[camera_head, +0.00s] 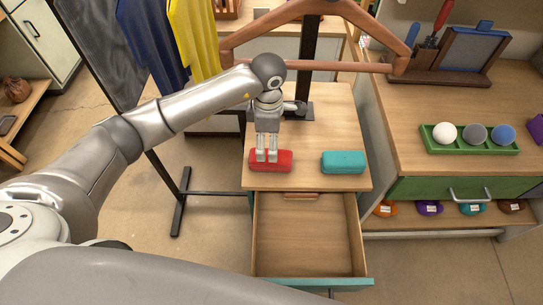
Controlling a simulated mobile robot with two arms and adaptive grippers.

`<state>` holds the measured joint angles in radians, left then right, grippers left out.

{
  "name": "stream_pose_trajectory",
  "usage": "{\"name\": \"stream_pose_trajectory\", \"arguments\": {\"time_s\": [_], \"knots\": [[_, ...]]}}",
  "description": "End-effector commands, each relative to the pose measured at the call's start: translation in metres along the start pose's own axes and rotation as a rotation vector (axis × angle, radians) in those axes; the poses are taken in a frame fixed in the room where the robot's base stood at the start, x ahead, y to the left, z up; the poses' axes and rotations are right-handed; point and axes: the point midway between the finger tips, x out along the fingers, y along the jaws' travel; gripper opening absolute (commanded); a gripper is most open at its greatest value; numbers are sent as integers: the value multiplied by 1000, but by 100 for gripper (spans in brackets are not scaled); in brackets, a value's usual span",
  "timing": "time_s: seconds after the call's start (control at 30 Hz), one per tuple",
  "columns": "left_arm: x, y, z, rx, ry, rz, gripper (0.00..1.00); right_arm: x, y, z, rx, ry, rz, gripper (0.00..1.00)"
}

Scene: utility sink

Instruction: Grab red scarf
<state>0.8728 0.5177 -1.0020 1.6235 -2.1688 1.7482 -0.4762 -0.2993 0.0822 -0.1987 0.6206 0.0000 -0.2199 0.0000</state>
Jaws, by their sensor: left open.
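No red scarf can be made out in the head view. A red case-like object (284,162) lies on the small wooden cabinet top, near its front edge. My left gripper (266,158) points down at it, with its fingertips over the red object's middle. The fingers are open; whether they touch it I cannot tell, and they hide part of it. A navy cloth (150,40) and a yellow cloth (193,35) hang at the upper left. My right gripper is not in view.
A teal case (343,162) lies right of the red object. An empty drawer (305,235) stands open below. A wooden hanger (312,66) spans the back. A green tray (470,148) with three balls sits on the right counter.

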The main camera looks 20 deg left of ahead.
Motion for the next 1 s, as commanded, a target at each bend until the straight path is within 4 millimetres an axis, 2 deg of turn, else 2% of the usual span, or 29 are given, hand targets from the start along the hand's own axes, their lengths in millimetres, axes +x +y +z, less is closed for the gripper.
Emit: {"name": "stream_pose_trajectory", "arguments": {"time_s": [0.2, 0.47, 0.73, 1.0], "knots": [[33, -2, 1, 0, -1, -6, 80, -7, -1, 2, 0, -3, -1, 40], [51, 1, 3, -1, -3, -6, 80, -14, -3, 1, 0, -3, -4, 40], [84, 5, 6, -1, -4, -7, 80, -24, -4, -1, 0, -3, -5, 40], [94, 6, 5, 1, -4, -3, 80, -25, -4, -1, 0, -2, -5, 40]]}}
